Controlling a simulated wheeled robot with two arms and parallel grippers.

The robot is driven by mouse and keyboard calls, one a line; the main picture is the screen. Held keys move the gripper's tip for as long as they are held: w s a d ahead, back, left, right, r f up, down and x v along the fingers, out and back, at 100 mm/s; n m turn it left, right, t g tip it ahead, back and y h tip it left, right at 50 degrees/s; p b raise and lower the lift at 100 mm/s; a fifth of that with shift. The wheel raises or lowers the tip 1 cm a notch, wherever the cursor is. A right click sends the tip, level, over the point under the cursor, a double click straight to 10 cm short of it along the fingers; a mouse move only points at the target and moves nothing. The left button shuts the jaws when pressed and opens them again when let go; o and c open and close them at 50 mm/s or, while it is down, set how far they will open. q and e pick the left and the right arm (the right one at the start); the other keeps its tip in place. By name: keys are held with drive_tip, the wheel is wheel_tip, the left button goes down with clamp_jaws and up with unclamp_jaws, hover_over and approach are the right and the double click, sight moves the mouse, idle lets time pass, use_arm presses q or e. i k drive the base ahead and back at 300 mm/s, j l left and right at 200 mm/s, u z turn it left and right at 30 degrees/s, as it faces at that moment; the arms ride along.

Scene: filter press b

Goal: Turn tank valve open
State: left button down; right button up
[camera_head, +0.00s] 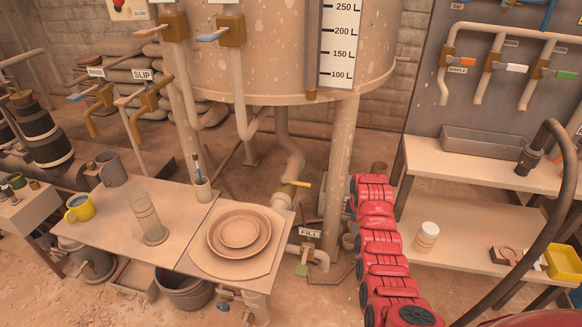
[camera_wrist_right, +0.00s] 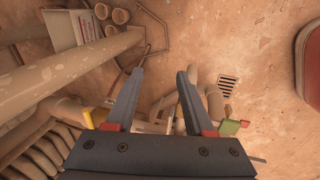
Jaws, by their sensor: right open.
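A green handle (camera_head: 302,269) is on a lower pipe by the FILL sign (camera_head: 310,233). In the right wrist view, my right gripper (camera_wrist_right: 160,74) is open, with nothing between its fingers. A yellow piece (camera_wrist_right: 88,117) shows beside the base of its left finger, and a green handle (camera_wrist_right: 230,127) lies to its right. My red right arm hides its gripper in the head view. My left gripper is out of view.
A table (camera_head: 105,215) with a stack of plates (camera_head: 239,232), a glass cylinder (camera_head: 147,218) and mugs stands left of the valve. Tank legs (camera_head: 340,170) stand close by on the right. A two-level shelf (camera_head: 480,160) is further right.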

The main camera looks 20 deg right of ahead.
sight(296, 183)
drive_tip(key=i+j, duration=0.2)
drive_tip(key=i, duration=0.35)
drive_tip(key=i+j, duration=0.2)
drive_tip(key=i, duration=0.35)
